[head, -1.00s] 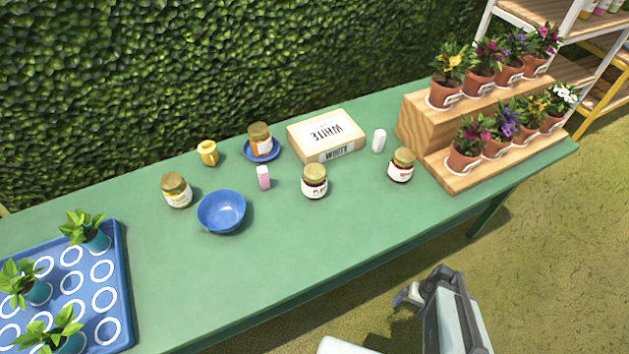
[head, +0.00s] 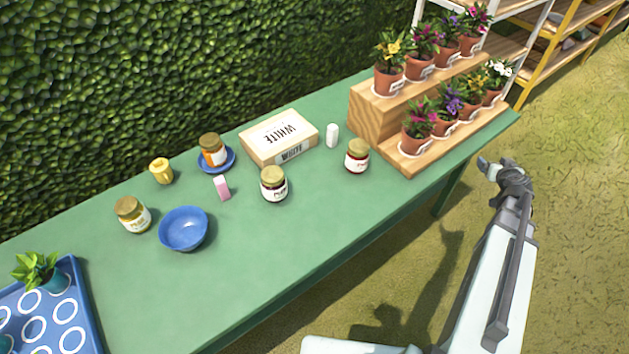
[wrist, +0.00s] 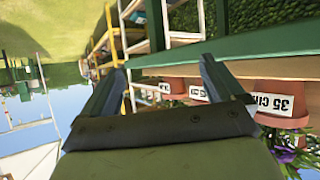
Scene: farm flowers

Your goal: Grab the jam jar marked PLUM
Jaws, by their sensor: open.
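Several jam jars with gold lids stand on the green table. The dark jar (head: 273,184) near the middle has a white label that seems to read PLUM, though the print is small. A red jar (head: 357,156) stands to its right, a pale yellow jar (head: 132,215) to its left. An orange jar (head: 212,151) sits on a blue saucer (head: 230,165). My gripper (head: 490,166) is beyond the table's front right edge, well away from the jars. Its two fingers are apart and empty in the wrist view (wrist: 157,68), where no jar shows.
A stepped wooden stand (head: 380,118) with potted flowers is at right. The table (head: 270,275) is clear in front of the dark jar.

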